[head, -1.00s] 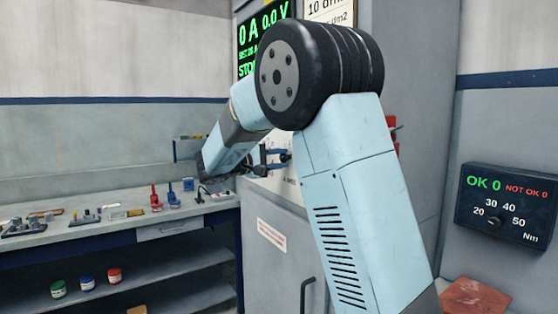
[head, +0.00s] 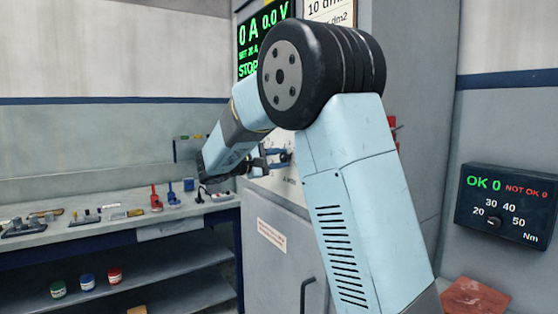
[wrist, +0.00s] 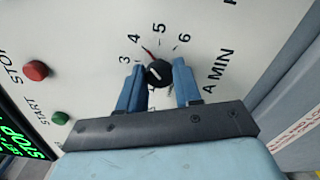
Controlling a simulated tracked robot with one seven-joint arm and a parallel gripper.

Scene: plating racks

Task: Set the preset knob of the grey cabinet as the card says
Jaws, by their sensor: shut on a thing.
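The grey cabinet (head: 275,225) stands in the middle of the head view, partly behind my arm. In the wrist view its pale panel (wrist: 215,25) has a small black preset knob (wrist: 160,74) with a white mark, inside a dial numbered 3 to 6 beside "A MIN". A red mark lies near the 4; the knob's exact setting is hard to read. My gripper (wrist: 159,66) has its blue fingers on either side of the knob, shut on it. The card (head: 336,12) reads "10 dm" on top; its rest is cut off or hidden.
A green display (head: 262,40) shows 0 A, 0.0 V and STOP. Red stop (wrist: 36,70) and green start (wrist: 60,118) buttons sit left of the dial. A workbench (head: 110,232) with small tools is left; a torque box (head: 507,207) hangs right.

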